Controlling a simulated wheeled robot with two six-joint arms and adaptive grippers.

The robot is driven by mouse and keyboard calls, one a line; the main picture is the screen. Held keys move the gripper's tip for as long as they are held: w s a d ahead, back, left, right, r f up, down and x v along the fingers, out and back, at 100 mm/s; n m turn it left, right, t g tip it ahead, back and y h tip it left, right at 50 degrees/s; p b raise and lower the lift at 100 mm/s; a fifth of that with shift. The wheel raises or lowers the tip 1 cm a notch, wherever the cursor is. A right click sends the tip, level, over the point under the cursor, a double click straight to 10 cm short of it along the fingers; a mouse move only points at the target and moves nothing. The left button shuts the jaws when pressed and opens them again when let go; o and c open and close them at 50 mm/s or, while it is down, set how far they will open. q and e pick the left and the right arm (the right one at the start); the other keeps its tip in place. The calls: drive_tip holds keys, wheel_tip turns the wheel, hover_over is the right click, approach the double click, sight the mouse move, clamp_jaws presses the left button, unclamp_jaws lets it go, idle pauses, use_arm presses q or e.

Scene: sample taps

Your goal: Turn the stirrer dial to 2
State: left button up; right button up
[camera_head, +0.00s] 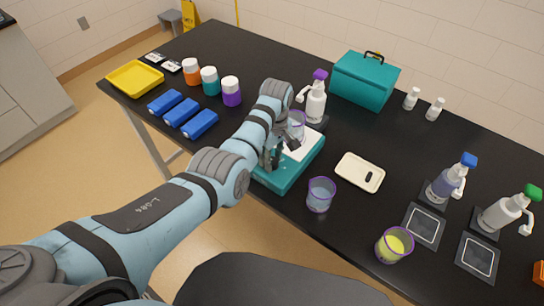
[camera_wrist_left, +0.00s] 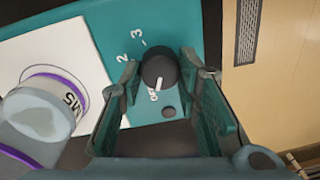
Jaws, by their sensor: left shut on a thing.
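The teal stirrer (camera_head: 302,170) with its white plate (camera_head: 308,143) sits at the table's near edge. In the left wrist view its teal panel (camera_wrist_left: 185,25) carries the marks 2, 3 and OFF. The round black dial (camera_wrist_left: 158,68) has a white pointer line directed at the OFF mark. My left gripper (camera_head: 272,160) is at the stirrer's front, and its fingers (camera_wrist_left: 160,75) are shut on the dial, one on each side. The dial is hidden in the head view. A purple-rimmed beaker (camera_head: 296,124) stands on the plate, also in the wrist view (camera_wrist_left: 45,95). My right gripper is out of view.
A purple-rimmed beaker (camera_head: 320,194) stands just right of the stirrer, and a cream tray (camera_head: 352,180) lies beyond it. A white spray bottle (camera_head: 316,106) stands behind. Blue blocks (camera_head: 182,112) and capped jars (camera_head: 209,82) stand to the left. A yellow-filled beaker (camera_head: 394,245) is at the right.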

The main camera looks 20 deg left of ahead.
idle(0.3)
use_arm(q)
drive_tip(key=m+p, duration=0.2)
drive_tip(key=m, duration=0.1)
drive_tip(key=shift+r+m+p, duration=0.15)
drive_tip(key=shift+m+p, duration=0.25)
drive_tip(key=m+p, duration=0.1)
drive_tip(key=m, duration=0.2)
drive_tip(key=shift+d+m, duration=0.1)
drive_tip(key=shift+m, duration=0.2)
drive_tip(key=m, duration=0.4)
drive_tip(key=shift+m+t+p, duration=0.3)
drive_tip(key=shift+p, duration=0.05)
drive_tip(key=m, duration=0.5)
drive_tip(key=shift+d+m, duration=0.1)
drive_tip(key=shift+m, duration=0.2)
drive_tip(key=o, duration=1.2)
